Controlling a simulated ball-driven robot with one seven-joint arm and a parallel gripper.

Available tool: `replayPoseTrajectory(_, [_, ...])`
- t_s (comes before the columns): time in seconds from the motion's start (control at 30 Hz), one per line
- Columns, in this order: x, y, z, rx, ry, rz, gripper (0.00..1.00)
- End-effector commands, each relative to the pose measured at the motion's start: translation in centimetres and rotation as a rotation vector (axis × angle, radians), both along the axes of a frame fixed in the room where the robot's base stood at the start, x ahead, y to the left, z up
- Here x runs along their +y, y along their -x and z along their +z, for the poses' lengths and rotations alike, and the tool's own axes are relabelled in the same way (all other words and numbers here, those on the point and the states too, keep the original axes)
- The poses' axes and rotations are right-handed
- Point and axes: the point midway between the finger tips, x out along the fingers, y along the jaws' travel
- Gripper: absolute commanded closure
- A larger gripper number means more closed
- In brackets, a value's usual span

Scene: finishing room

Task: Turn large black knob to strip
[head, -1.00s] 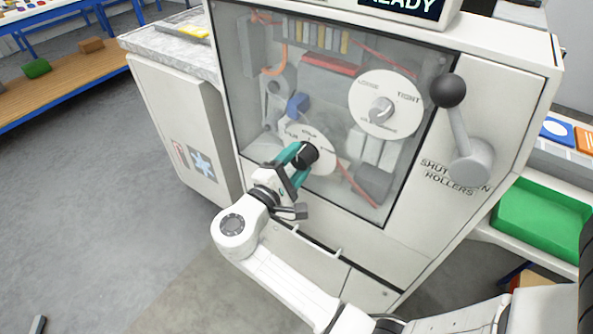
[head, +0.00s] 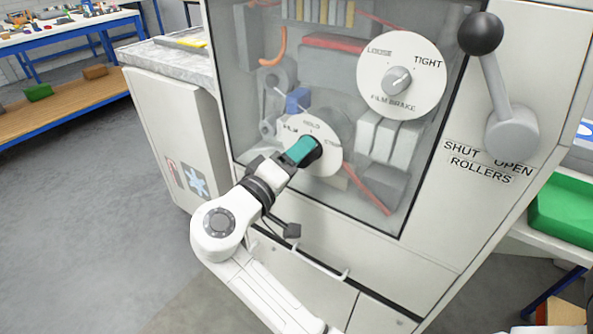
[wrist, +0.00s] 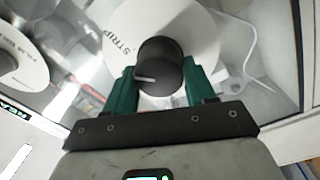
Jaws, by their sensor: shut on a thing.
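The large black knob (wrist: 160,62) sits at the centre of a white dial (wrist: 190,22) in the wrist view. My gripper (wrist: 160,76) is shut on it, one teal finger on each side. The knob's short white mark points left in this view; the word STRIP is on the dial at the upper left, and the mark does not line up clearly with it. In the head view the dial (head: 329,163) shows FILM, HOLD and a partly hidden word at right. My gripper (head: 302,150) covers much of the knob (head: 316,148) there.
A second dial (head: 425,85), marked LOOSE, TIGHT and FILM BRAKE, with a grey knob is at upper right. A black-balled roller lever (head: 497,80) stands right of the clear panel. A handle rail (head: 325,272) runs below. A green bin (head: 562,215) is at far right.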

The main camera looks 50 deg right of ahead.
Motion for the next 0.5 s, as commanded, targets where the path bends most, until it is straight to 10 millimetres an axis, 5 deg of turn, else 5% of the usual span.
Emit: replayPoseTrajectory(0.5, [-0.03, -0.08, -0.47, -0.230, -0.015, 0.002, 0.76])
